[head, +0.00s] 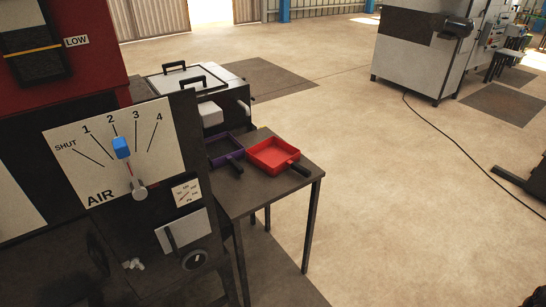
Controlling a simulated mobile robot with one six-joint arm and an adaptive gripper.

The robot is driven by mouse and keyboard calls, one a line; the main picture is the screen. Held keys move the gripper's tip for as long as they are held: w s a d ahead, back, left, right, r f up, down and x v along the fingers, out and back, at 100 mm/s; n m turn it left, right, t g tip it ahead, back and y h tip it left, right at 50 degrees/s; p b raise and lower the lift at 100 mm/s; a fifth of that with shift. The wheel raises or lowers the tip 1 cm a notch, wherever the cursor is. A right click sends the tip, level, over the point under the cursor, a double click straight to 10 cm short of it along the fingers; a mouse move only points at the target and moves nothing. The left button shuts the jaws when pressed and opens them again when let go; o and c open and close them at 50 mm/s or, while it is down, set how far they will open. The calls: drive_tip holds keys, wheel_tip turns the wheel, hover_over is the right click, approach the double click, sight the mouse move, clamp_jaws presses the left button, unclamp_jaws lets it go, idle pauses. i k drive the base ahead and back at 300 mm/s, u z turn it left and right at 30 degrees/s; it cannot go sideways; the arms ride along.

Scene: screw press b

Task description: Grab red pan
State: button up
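The red pan (269,155) is a square, shallow pan with a dark handle (299,169) pointing to the lower right. It sits on a small dark table (260,192), near the table's right side. My gripper does not show in the head view, so its place and state cannot be seen.
A purple pan (226,147) with a dark handle lies left of the red pan, close to it. A dark machine with an AIR dial (115,150) and blue knob stands at the left. Open floor (400,200) lies right of the table. A cable (455,143) crosses it.

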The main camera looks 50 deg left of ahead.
sight(273, 155)
drive_tip(key=u, duration=0.45)
drive_tip(key=i, duration=0.55)
drive_tip(key=u, duration=0.8)
drive_tip(key=i, duration=0.6)
drive_tip(key=u, duration=0.35)
